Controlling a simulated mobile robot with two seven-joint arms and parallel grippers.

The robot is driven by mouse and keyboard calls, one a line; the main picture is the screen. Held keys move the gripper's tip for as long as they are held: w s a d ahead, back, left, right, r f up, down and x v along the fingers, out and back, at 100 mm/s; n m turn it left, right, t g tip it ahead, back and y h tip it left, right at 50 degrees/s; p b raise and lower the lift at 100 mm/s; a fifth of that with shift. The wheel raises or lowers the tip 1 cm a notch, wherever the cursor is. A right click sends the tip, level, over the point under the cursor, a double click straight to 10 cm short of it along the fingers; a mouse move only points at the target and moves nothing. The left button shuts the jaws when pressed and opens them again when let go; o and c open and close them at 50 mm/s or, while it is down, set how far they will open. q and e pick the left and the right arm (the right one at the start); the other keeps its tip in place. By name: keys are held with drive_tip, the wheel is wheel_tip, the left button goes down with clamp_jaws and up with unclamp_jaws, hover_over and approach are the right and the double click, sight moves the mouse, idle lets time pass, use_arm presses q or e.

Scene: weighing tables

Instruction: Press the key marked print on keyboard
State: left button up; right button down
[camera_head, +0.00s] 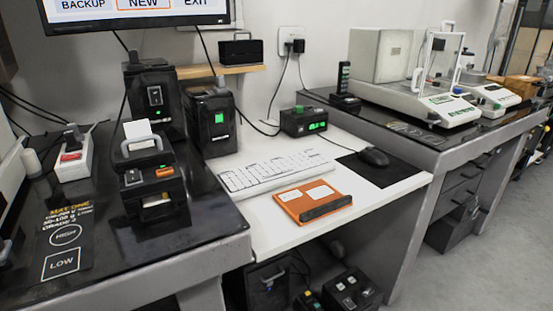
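The white keyboard (276,170) lies on the white middle desk (275,232), behind an orange clipboard. Its keys show as pale rows, but the markings are too small to read, so I cannot tell which key is marked print. Nothing covers the keyboard. Neither of my grippers shows in the head view.
The orange clipboard (310,197) lies in front of the keyboard. A black mouse (374,157) sits on a dark mat (385,171) to the right. A green-lit display box (304,121) stands behind. A black label printer (153,180) stands on the left table; balances stand on the right table.

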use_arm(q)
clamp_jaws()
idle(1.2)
